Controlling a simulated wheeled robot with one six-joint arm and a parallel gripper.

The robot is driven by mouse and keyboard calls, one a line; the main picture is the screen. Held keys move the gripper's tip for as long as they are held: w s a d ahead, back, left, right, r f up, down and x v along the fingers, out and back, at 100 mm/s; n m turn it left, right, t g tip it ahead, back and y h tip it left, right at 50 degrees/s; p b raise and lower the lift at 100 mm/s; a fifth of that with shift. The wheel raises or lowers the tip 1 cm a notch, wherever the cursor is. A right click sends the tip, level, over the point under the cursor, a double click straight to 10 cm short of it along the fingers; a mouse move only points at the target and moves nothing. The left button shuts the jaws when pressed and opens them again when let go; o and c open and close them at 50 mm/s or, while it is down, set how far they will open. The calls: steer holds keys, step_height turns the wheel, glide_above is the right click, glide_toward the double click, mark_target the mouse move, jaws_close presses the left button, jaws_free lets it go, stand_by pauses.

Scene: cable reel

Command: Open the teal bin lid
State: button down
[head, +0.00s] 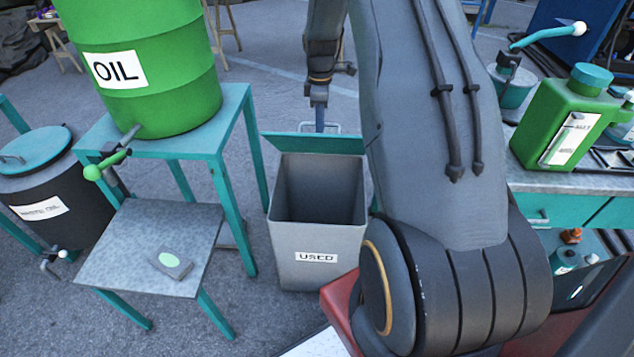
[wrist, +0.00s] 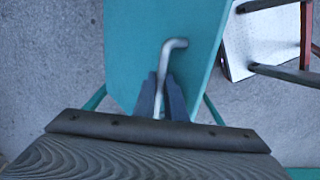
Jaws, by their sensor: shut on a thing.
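The grey bin (head: 300,236) labelled USED stands on the floor in the middle of the head view. Its mouth is open and the dark inside shows. Its teal lid (head: 312,143) stands raised at the bin's far edge and shows as a narrow strip; it fills the middle of the wrist view (wrist: 130,50). In the wrist view, my gripper (wrist: 161,95) is shut on the bent metal handle (wrist: 170,50) of the lid.
A teal stand (head: 160,142) with a green OIL drum (head: 150,90) is to the left, with a low metal shelf (head: 130,240) in front. A black drum (head: 60,190) stands further left. A workbench (head: 565,185) with a green can (head: 560,110) is to the right.

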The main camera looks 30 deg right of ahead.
steer(key=w+d+r+b, duration=0.2)
steer(key=w+d+b, duration=0.4)
steer(key=w, duration=0.3)
steer(key=w+d+r+b, duration=0.3)
steer(key=w+d+b, duration=0.3)
steer(key=w, duration=0.3)
steer(key=shift+d+r+b, duration=0.15)
steer(key=shift+b, duration=0.55)
stand_by(1.2)
steer(key=shift+w+r, duration=0.1)
steer(key=c, duration=0.6)
jaws_free()
steer(key=shift+o, duration=0.2)
